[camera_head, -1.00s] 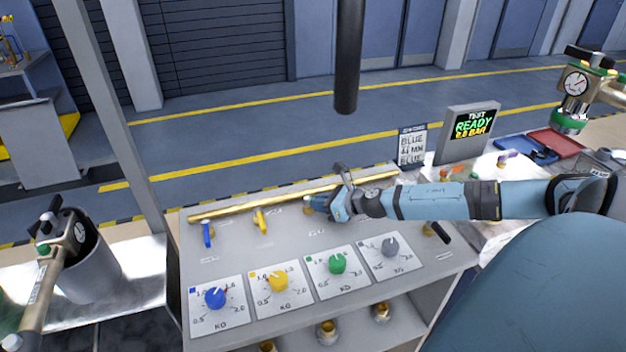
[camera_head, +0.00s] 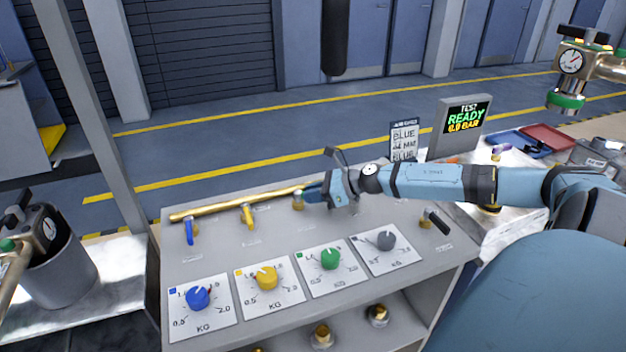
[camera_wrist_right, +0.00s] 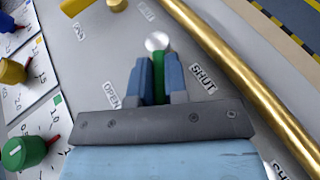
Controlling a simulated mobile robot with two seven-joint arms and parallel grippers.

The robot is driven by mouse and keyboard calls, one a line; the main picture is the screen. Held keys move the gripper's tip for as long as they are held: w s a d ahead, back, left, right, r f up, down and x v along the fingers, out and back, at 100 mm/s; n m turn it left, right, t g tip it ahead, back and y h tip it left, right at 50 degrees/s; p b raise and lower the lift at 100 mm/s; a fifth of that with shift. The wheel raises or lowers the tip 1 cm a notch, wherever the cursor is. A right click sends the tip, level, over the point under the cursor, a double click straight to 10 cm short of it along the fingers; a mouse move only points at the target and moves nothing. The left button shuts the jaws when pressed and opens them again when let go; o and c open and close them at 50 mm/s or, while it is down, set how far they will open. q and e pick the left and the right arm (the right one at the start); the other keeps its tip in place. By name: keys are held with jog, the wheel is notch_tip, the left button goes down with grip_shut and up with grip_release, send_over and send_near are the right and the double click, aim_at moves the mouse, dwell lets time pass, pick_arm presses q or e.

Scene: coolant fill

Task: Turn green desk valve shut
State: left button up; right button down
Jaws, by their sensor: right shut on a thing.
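My right gripper (camera_head: 310,193) is at the back of the grey desk, by the brass body of the green desk valve (camera_head: 298,203). In the right wrist view, its blue fingers (camera_wrist_right: 158,82) are closed on the green valve handle (camera_wrist_right: 158,68), one on each side. The handle runs from the round metal hub toward my palm. The OPEN label is left of the fingers and the SHUT label is right of them. In the head view my gripper hides most of the handle. My left gripper is not in view.
A brass rail (camera_head: 236,203) runs along the desk's back edge, close to my gripper. Blue (camera_head: 189,231) and yellow (camera_head: 247,217) valve handles are to the left; a black one (camera_head: 437,220) is to the right. Dial knobs, including a green one (camera_head: 331,258), line the front.

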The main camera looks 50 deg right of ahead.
jog(key=c, duration=1.1)
grip_release()
jog(key=shift+c, duration=0.2)
jog(key=shift+r, duration=0.1)
notch_tip(320, 180, up, 20)
jog(key=p, duration=0.1)
